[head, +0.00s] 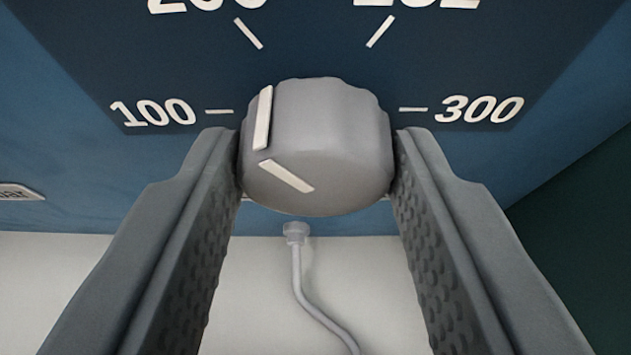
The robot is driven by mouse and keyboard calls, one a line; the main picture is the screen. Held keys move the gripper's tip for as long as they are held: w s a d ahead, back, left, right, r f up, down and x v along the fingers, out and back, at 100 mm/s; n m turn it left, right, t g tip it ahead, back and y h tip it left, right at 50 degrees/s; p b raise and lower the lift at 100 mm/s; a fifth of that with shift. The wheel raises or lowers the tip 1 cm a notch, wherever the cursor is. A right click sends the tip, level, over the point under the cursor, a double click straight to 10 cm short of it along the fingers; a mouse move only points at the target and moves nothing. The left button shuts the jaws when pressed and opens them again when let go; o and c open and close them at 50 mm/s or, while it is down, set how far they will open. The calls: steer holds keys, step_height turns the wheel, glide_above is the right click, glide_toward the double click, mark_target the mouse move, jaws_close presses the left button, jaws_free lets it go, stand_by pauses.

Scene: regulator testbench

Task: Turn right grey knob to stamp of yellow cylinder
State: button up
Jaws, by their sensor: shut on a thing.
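A grey knob (335,140) sits on the dark blue dial panel in the middle of the head view. A white pointer stripe runs along its left side and onto its front face. The stripe points left and slightly up, near the 100 tick. My gripper (318,165) has one finger on each side of the knob and is shut on it. The numbers 100 (153,112) and 300 (480,109) show left and right of the knob. Two upper numbers are cut off by the top edge. No yellow cylinder or stamp is in view.
A grey cable (318,310) with a plug (296,233) hangs below the knob, between my fingers. A small label plate (20,192) is partly visible at the left edge. A pale surface lies below the blue panel, and a dark green area is at the right.

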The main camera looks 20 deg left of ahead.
stand_by(0.4)
steer(key=o, duration=1)
steer(key=v, duration=1.7)
steer(key=shift+s+d, duration=0.1)
steer(key=shift+d, duration=0.15)
